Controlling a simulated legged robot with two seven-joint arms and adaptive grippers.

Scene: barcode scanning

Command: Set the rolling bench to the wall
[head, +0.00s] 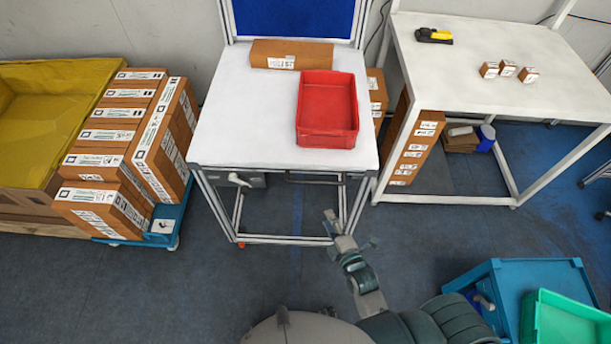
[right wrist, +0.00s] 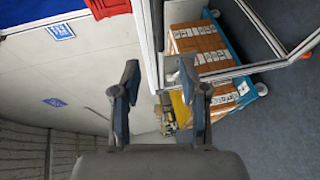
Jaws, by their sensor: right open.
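The rolling bench (head: 240,125) has a white top, a metal frame and a blue back panel (head: 300,15). It stands near the back wall in the head view, with a dark bar handle (head: 322,179) along its front edge. My right gripper (head: 347,230) is in front of the bench, below the handle in the picture and apart from it. In the right wrist view, the right gripper (right wrist: 160,80) has its fingers spread with nothing between them. The bench's metal frame (right wrist: 152,45) shows behind the fingers there. My left gripper is not in view.
A red crate (head: 327,110) and a brown carton (head: 291,54) sit on the bench. Stacked cartons (head: 130,150) on a blue cart (head: 166,225) stand left, a white table (head: 490,65) right. A teal cart (head: 525,280) is at lower right. Floor before the bench is clear.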

